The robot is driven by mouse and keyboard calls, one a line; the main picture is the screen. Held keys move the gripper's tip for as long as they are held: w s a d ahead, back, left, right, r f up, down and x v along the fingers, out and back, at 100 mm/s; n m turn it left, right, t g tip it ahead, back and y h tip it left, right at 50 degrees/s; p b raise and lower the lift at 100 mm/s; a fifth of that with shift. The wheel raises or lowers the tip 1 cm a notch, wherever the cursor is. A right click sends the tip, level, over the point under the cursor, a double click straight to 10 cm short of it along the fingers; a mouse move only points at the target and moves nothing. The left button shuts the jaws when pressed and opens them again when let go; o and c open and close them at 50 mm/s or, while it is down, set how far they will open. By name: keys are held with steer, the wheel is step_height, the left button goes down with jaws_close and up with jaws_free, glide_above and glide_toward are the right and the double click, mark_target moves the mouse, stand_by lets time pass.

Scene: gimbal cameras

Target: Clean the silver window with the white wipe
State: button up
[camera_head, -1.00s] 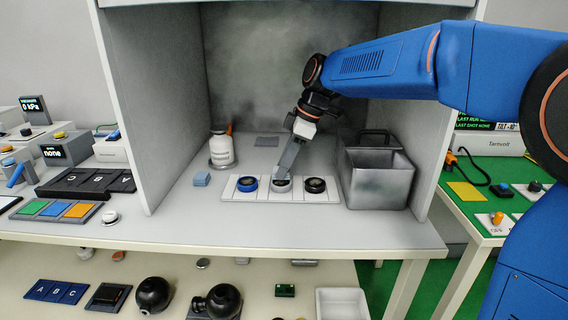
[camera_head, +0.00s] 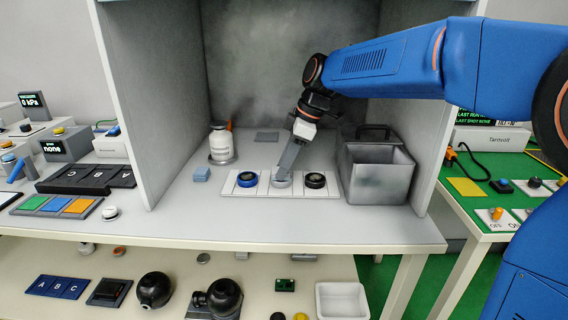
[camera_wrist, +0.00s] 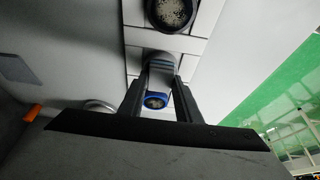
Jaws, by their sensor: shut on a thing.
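Three round windows sit in a row on a white tray (camera_head: 331,194) inside the booth: a blue-rimmed one (camera_head: 247,180), the silver one (camera_head: 282,183) in the middle and a black-rimmed one (camera_head: 315,181). My gripper (camera_head: 283,172) reaches down to the middle spot, its fingers covering part of the silver window. The blue-rimmed window (camera_wrist: 155,102) shows between the fingers and the black-rimmed one (camera_wrist: 171,13) beyond.
A grey metal bin (camera_head: 378,183) stands right of the tray. A grey square (camera_head: 267,136) lies behind. The booth walls bound both sides; the floor in front is clear.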

steer(key=shift+s, duration=0.5)
steer(key=shift+w+f, duration=0.1)
steer(key=shift+w, duration=1)
steer(key=shift+s, duration=1.1)
steer(key=shift+w, duration=1.1)
steer(key=shift+s, duration=1.1)
steer(key=shift+w, duration=1.1)
steer(key=shift+s, duration=1.1)
steer(key=shift+r, duration=0.25)
